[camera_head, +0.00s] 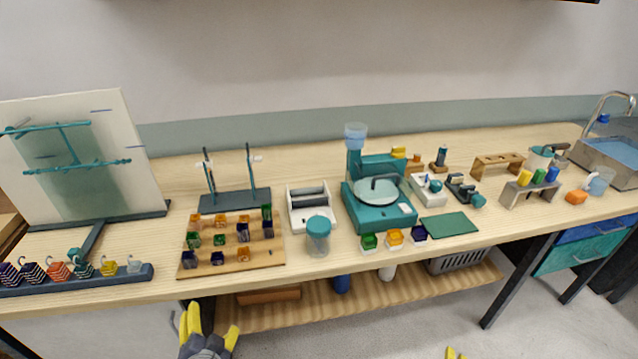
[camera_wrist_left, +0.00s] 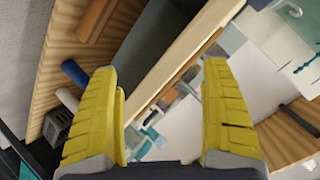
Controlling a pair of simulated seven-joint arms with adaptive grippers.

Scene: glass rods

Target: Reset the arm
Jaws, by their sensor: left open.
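My left gripper (camera_head: 212,326) has yellow fingers and shows at the bottom of the head view, below the table's front edge. In the left wrist view the left gripper (camera_wrist_left: 163,110) is open, with its two yellow fingers wide apart and nothing between them. It is apart from the table. A small yellow tip of my right gripper (camera_head: 454,353) shows at the bottom edge of the head view; the rest of it is out of frame.
The wooden table (camera_head: 300,268) holds a board of coloured blocks (camera_head: 232,243), a lidded jar (camera_head: 317,236), a teal machine (camera_head: 379,200) and a whiteboard stand (camera_head: 75,150). A wooden lower shelf (camera_head: 400,290) lies under the table. The floor in front is clear.

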